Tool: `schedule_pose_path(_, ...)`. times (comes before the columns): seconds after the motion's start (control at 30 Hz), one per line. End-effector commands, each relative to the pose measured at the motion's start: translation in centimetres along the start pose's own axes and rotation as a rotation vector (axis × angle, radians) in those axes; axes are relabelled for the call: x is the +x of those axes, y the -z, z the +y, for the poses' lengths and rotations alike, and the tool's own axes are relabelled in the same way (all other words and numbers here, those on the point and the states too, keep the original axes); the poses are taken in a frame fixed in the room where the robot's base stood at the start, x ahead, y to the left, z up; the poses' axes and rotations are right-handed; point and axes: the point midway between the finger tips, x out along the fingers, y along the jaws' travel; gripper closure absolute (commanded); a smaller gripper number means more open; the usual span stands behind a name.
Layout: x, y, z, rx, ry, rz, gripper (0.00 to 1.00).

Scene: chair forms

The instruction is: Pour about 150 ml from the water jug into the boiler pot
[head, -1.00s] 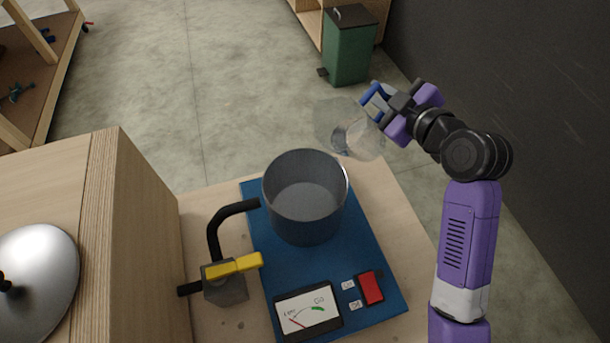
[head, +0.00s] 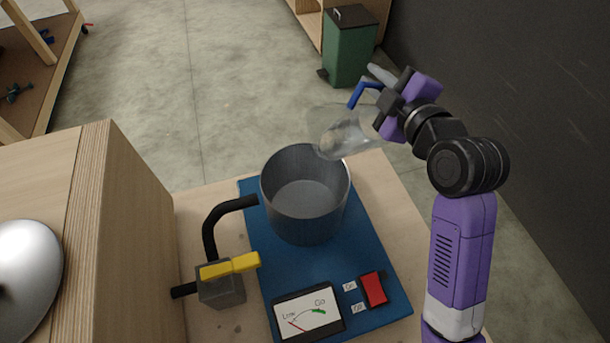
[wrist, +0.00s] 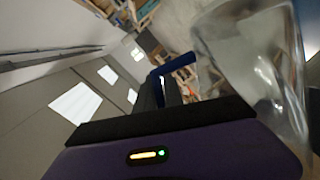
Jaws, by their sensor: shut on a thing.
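The water jug (head: 340,131) is clear, with a blue handle (head: 362,91). In the head view it is tilted, its lower left end over the far right rim of the boiler pot. My gripper (head: 378,98) is shut on the jug's handle. The boiler pot (head: 304,215) is a grey open cylinder standing on a blue board; its inside looks empty of visible water, though I cannot tell surely. In the wrist view the clear jug (wrist: 255,60) fills the right side and the blue handle (wrist: 175,66) runs to my gripper (wrist: 168,95). No stream is clearly visible.
On the blue board (head: 370,240) are a dial gauge (head: 308,312) and a red switch (head: 373,288). A black pipe with a yellow-handled valve (head: 230,266) stands left of the pot. A wooden box (head: 120,230) bearing a metal lid (head: 25,275) is further left. A dark wall is at right.

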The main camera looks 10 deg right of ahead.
Motion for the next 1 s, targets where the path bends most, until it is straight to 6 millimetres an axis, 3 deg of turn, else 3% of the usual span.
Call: schedule_pose_path(1.0, -0.7, 1.6, 1.0, -0.106, -0.047, 0.001, 1.0)
